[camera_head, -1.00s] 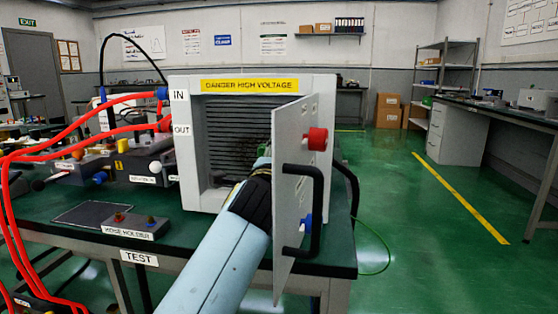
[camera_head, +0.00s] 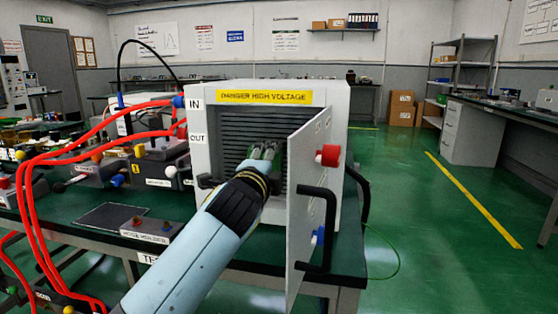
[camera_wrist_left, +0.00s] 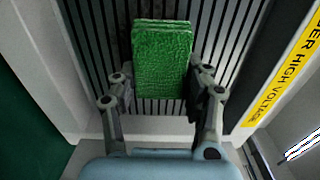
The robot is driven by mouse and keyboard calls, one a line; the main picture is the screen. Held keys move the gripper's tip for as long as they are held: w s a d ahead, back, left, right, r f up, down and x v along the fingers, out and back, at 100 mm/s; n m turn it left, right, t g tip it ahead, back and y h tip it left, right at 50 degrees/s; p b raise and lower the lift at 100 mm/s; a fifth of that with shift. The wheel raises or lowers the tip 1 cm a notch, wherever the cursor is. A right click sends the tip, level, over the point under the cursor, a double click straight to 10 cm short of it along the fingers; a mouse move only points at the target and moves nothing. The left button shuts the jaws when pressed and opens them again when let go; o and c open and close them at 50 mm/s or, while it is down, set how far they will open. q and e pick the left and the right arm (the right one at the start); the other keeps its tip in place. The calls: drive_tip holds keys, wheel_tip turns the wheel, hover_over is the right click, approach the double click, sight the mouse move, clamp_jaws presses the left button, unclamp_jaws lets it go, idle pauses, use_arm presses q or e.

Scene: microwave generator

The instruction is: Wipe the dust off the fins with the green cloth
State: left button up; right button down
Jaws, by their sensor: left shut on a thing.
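My left gripper (camera_head: 264,154) reaches into the open front of the grey generator cabinet (camera_head: 204,150). It is shut on the green cloth (camera_wrist_left: 162,60), which shows as a folded pad between its fingers in the left wrist view. The cloth (camera_head: 275,144) is mostly hidden by the gripper in the head view. It is at the dark fins (camera_head: 238,118); I cannot tell whether it touches them. The fins (camera_wrist_left: 110,25) run as dark slats behind the cloth in the wrist view. I cannot make out dust on the visible fins. My right gripper is not in view.
The open cabinet door (camera_head: 308,190), with a red knob (camera_head: 328,155) and black handle (camera_head: 328,230), stands close to the right of my left arm. Red hoses (camera_head: 75,155) hang at left. A hose holder (camera_head: 150,230) sits on the green bench.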

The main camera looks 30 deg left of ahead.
sight(245, 146)
use_arm(q)
drive_tip(key=a+p, duration=0.1)
drive_tip(key=a, duration=0.1)
drive_tip(key=s+a+r, duration=0.1)
drive_tip(key=a, duration=0.1)
drive_tip(key=a+r+p, duration=0.1)
drive_tip(key=a, duration=0.1)
drive_tip(key=shift+s+a+r+p, duration=0.1)
drive_tip(key=shift+s+p, duration=0.1)
drive_tip(key=shift+p, duration=0.15)
drive_tip(key=shift+w+d+f, duration=0.1)
drive_tip(key=shift+w+d, duration=0.1)
drive_tip(key=shift+d, duration=0.6)
drive_tip(key=shift+w+d+f, duration=0.1)
drive_tip(key=shift+w+d, duration=0.05)
drive_tip(key=shift+d, duration=0.6)
drive_tip(key=shift+w+d, duration=0.2)
drive_tip(key=shift+d, duration=0.6)
drive_tip(key=shift+w+d, duration=0.15)
drive_tip(key=shift+d, duration=0.65)
drive_tip(key=shift+w+d, duration=0.15)
drive_tip(key=shift+d, duration=0.65)
drive_tip(key=shift+w+d+b, duration=0.25)
drive_tip(key=shift+w+d, duration=0.05)
drive_tip(key=shift+d, duration=0.65)
drive_tip(key=shift+w+d+b, duration=0.2)
drive_tip(key=shift+w+d, duration=0.05)
drive_tip(key=shift+d, duration=0.7)
